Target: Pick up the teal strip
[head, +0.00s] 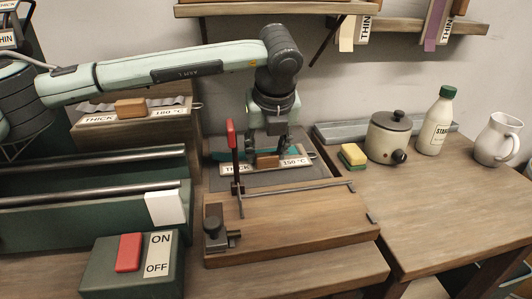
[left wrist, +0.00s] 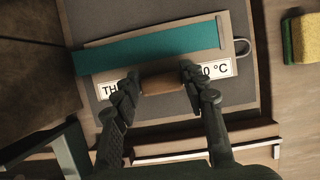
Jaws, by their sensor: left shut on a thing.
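The teal strip (left wrist: 150,47) lies flat on a board with a "THICK" and "150 °C" label (left wrist: 220,70), seen in the left wrist view. In the head view the strip (head: 228,156) shows partly behind my gripper. My left gripper (head: 272,148) points down over the board. Its fingers, also in the left wrist view (left wrist: 160,80), are shut on the ends of a brown wooden block (left wrist: 162,84) beside the strip, not on the strip itself. The block also shows in the head view (head: 267,161). My right gripper is not in view.
A red-handled lever (head: 231,134) and metal bar stand in front of the board. A sponge (head: 353,157), pot (head: 388,136), bottle (head: 436,124) and jug (head: 497,141) stand right. The right worktop is clear in front.

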